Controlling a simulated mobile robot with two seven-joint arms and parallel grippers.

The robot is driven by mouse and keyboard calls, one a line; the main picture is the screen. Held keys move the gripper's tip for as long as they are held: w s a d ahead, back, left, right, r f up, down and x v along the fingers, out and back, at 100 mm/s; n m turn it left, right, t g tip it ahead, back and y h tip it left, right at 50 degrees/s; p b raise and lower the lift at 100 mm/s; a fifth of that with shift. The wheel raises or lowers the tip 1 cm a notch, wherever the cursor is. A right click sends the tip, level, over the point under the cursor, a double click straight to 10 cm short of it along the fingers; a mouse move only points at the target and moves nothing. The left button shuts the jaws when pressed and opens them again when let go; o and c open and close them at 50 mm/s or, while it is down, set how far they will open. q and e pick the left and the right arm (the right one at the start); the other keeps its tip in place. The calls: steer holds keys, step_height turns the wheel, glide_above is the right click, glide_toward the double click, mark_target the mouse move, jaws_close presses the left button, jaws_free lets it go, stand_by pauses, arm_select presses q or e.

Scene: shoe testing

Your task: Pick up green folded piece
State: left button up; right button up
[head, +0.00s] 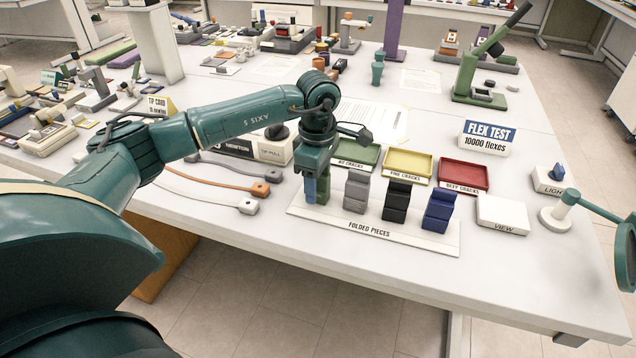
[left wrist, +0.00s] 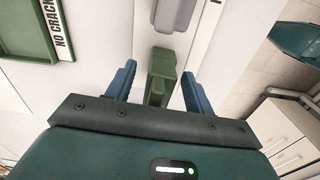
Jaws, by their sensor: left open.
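The green folded piece (head: 323,186) stands at the left end of the row on the white "FOLDED PIECES" tray (head: 425,240), mostly hidden by my left gripper (head: 315,187) in the head view. My left gripper points down over it and is open. In the left wrist view the green folded piece (left wrist: 160,72) stands between the two blue fingers, with a visible gap on each side. Grey (head: 356,191), black (head: 397,200) and blue (head: 439,209) folded pieces stand to its right. My right gripper is not in view.
Green (head: 358,154), yellow (head: 407,163) and red (head: 463,175) crack trays lie just behind the row. A white "VIEW" block (head: 502,213) and a round lens on a stand (head: 556,217) are to the right.

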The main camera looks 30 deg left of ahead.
arm_select(q)
steer(key=c, duration=1.1)
steer(key=shift+r, duration=0.1)
